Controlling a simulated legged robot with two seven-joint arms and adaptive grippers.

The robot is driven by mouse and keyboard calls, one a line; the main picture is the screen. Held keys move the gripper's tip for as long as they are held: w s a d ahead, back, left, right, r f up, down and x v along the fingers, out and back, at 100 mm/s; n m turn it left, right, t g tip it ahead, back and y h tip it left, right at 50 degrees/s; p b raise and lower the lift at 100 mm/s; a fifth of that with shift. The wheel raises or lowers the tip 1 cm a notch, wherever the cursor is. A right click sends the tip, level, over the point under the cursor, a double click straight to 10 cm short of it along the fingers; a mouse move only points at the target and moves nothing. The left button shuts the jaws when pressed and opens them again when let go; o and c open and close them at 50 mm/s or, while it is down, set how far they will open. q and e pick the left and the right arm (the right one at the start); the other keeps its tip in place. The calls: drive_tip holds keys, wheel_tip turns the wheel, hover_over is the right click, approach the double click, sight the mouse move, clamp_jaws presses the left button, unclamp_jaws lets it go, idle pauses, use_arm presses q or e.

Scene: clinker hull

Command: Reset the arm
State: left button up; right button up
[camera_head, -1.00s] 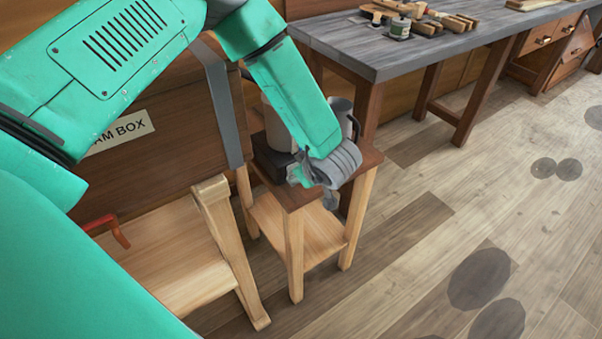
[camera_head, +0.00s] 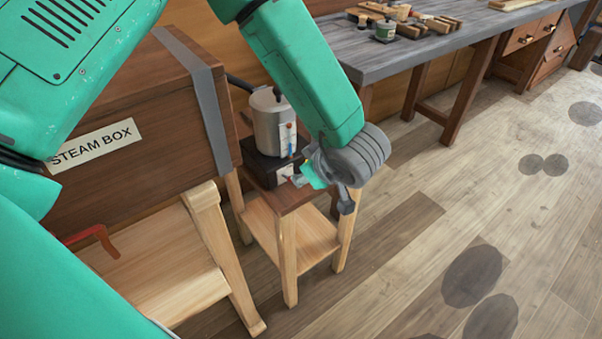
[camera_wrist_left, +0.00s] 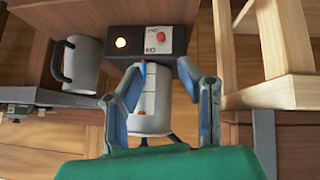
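My left arm comes in from the left in the head view, and its gripper (camera_head: 327,188) is beside the small wooden stand (camera_head: 285,200). In the left wrist view the gripper (camera_wrist_left: 161,72) has its two fingers spread, with nothing held between them. A grey kettle (camera_head: 271,122) with a level strip stands on a dark heater base (camera_head: 262,168) on the stand. The kettle (camera_wrist_left: 150,112) shows beyond the fingers in the wrist view, as does the base (camera_wrist_left: 125,40) with a lit lamp and a red knob (camera_wrist_left: 161,36). My right gripper is not in view.
The wooden steam box (camera_head: 130,120) stands left of the stand, with a red handle (camera_head: 95,238) low down. A grey mug (camera_wrist_left: 82,62) is near the heater. A workbench (camera_head: 400,45) with tools stands behind. The floor to the right is open.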

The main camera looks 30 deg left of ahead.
use_arm(q)
drive_tip(key=shift+d+r, duration=0.1)
drive_tip(key=shift+r, duration=0.1)
drive_tip(key=shift+f, duration=0.1)
drive_tip(key=s+a+f+m+t+h, duration=0.1)
drive_tip(key=s+f+m+h, duration=0.1)
drive_tip(key=s+f+m, duration=0.3)
drive_tip(key=s+f+m+t+h, duration=0.1)
drive_tip(key=s+f+m+h, duration=0.2)
drive_tip(key=f, duration=0.4)
drive_tip(key=s+a+f+m+g+h, duration=0.1)
drive_tip(key=s+m, duration=0.3)
drive_tip(key=s, duration=0.5)
drive_tip(key=s+a+f+m+g+h, duration=0.1)
drive_tip(key=s+f+m+g, duration=0.2)
drive_tip(key=s, duration=0.6)
drive_tip(key=shift+s+a+f+m+g, duration=0.3)
drive_tip(key=shift+f+m+g, duration=0.1)
drive_tip(key=shift+f+g, duration=0.4)
